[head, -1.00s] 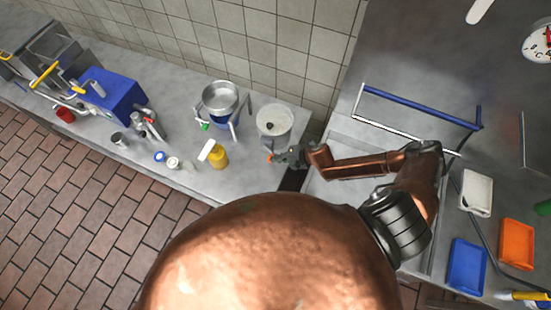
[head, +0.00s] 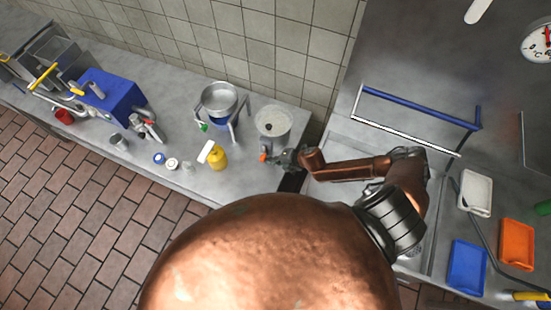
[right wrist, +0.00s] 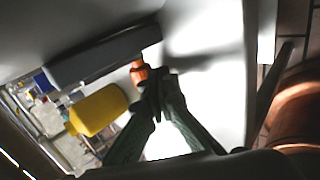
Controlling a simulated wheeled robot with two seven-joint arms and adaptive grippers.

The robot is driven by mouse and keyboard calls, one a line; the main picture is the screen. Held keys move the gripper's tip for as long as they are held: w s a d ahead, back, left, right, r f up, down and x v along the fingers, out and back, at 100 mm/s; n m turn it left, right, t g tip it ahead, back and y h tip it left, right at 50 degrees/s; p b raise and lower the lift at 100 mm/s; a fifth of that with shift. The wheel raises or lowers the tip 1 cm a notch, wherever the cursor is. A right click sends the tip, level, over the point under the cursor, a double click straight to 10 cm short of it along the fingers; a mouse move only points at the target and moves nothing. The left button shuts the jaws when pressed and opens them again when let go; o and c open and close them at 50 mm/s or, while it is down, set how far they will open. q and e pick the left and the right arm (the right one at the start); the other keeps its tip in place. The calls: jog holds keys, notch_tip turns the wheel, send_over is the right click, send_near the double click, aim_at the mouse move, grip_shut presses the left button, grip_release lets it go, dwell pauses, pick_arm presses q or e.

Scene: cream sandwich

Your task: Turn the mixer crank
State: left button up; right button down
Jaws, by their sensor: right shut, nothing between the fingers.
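The mixer (head: 285,135) is a pale round container with whitish contents, near the right end of the counter. Its crank knob (head: 263,156) is orange and shows low on the front side. In the right wrist view, the orange knob (right wrist: 139,73) sits by the end of a dark grey bar (right wrist: 105,57). My right gripper (head: 278,158) is just right of the knob. In the right wrist view its dark green fingers (right wrist: 161,85) are shut and empty, with the tips right beside the knob; I cannot tell whether they touch it. My left gripper is out of view.
A yellow bottle (head: 218,160) stands left of the mixer. A metal bowl on a stand (head: 219,98) is behind it. A blue machine (head: 108,96) stands further left. The counter ends right of the mixer, with a dark gap before the sink. Trays (head: 466,267) lie far right.

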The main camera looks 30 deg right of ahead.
jog(key=shift+w+a+f, duration=0.2)
jog(key=shift+w+a, duration=0.05)
jog(key=shift+w, duration=0.1)
dwell(0.5)
